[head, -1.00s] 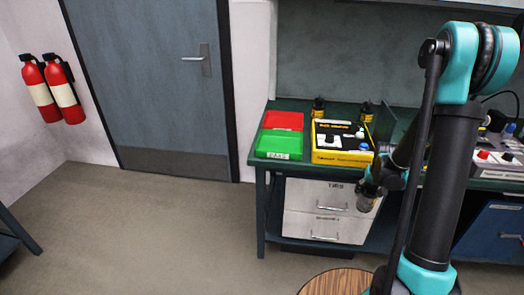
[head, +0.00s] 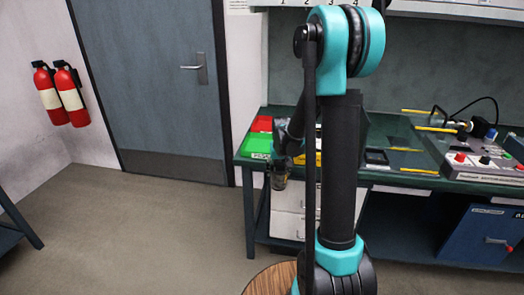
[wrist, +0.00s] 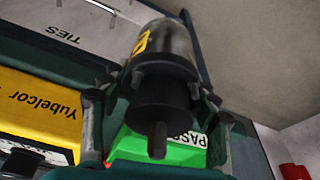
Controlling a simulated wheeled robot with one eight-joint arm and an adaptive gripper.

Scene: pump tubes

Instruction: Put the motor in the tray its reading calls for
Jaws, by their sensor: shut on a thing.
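My gripper (head: 279,165) is shut on the motor (wrist: 165,75), with one finger on each side of it. In the wrist view the motor has a grey metal body, a black end with a stub shaft and a yellow label. In the head view the motor (head: 279,182) hangs in front of the bench's left end. The green tray (head: 256,144) lies at the bench's front left corner. In the wrist view its PASS label (wrist: 188,138) shows partly behind the motor. No reading is legible.
A yellow Yubelcor box (wrist: 40,105) lies beside the green tray, mostly hidden by my arm in the head view. A test unit with coloured knobs (head: 482,160) stands on the bench's right. Drawers (head: 288,224) are under the bench. The floor at left is clear.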

